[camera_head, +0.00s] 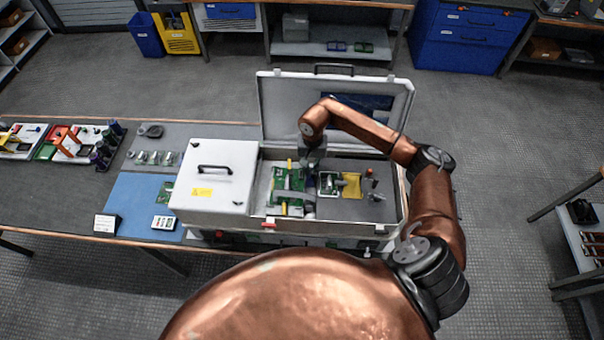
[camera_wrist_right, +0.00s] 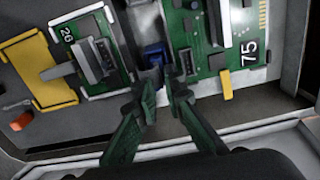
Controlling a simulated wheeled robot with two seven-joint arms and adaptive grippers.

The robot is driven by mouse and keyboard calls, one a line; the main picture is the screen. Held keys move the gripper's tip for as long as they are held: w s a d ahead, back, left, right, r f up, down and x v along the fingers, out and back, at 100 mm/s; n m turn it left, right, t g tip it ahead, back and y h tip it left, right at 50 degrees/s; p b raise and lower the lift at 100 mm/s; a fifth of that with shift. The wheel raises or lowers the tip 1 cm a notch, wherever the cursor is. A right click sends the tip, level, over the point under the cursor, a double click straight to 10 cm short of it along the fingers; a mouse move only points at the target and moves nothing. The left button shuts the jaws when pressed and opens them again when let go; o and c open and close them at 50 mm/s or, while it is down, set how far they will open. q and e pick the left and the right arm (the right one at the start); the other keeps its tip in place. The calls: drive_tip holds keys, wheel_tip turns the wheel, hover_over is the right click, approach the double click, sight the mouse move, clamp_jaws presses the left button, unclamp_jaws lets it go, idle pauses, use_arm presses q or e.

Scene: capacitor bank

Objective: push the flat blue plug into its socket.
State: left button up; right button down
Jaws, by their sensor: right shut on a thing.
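The flat blue plug (camera_wrist_right: 154,54) shows in the right wrist view at the fingertips, between two green boards. My right gripper (camera_wrist_right: 164,88) is shut on it; its dark green fingers cover part of it. In the head view my right gripper (camera_head: 311,172) reaches down into the open case, between the larger green board (camera_head: 289,184) and the smaller one (camera_head: 328,184); the plug is too small to make out there. I cannot tell which opening is its socket, or whether the plug touches it. My left gripper is not in view.
The white case (camera_head: 262,230) has a raised lid (camera_head: 269,110) behind my arm and a closed white cover (camera_head: 215,165) at left. A yellow bracket (camera_head: 352,186) stands right of the smaller board. A blue mat (camera_head: 134,195) lies left of the case.

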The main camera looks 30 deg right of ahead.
sight(301, 173)
drive_tip(key=shift+r+p, duration=0.35)
drive_tip(key=shift+r, duration=1.45)
drive_tip(key=shift+w+a, duration=0.1)
drive_tip(key=shift+w+a+f+b, duration=0.1)
drive_tip(key=shift+w+a+b, duration=0.1)
drive_tip(key=shift+a+b, duration=0.2)
drive_tip(key=shift+w+a+b, duration=0.8)
drive_tip(key=shift+a+b, duration=0.05)
drive_tip(key=shift+a, duration=0.2)
drive_tip(key=shift+f, duration=0.1)
drive_tip(key=shift+f+b, duration=0.75)
drive_tip(key=shift+b, duration=0.15)
drive_tip(key=shift+f+b, duration=0.65)
